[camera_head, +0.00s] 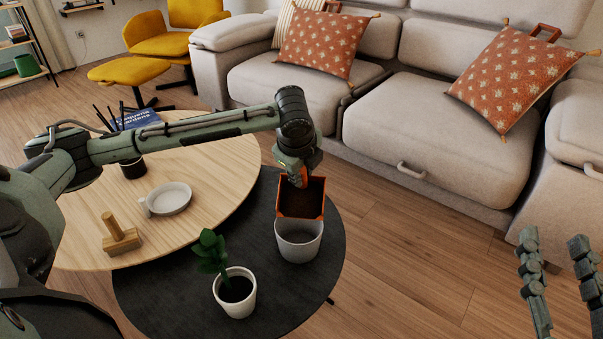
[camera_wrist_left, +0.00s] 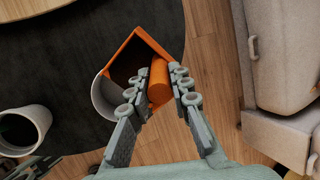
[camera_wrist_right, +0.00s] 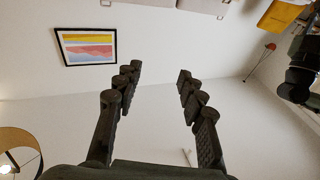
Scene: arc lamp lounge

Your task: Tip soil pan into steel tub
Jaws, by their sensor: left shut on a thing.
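The soil pan (camera_head: 318,214) is orange with a dark brown inside and hangs just above the steel tub (camera_head: 299,248), a pale grey round pot on the dark round table. My left gripper (camera_head: 297,176) is shut on the pan's orange handle (camera_wrist_left: 158,80). In the left wrist view the pan (camera_wrist_left: 176,47) covers much of the tub (camera_wrist_left: 104,104). The pan looks tilted, but I cannot tell how far; the tub's inside is mostly hidden. My right gripper (camera_head: 562,262) is open and empty at the lower right, away from the tables.
A potted plant (camera_head: 235,290) stands left of the tub on the dark table (camera_head: 180,295). The wooden table (camera_head: 222,160) behind holds a white dish (camera_head: 170,198), a wooden block with a post (camera_head: 121,236) and a dark pen cup (camera_head: 133,168). A sofa (camera_head: 420,130) stands beyond.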

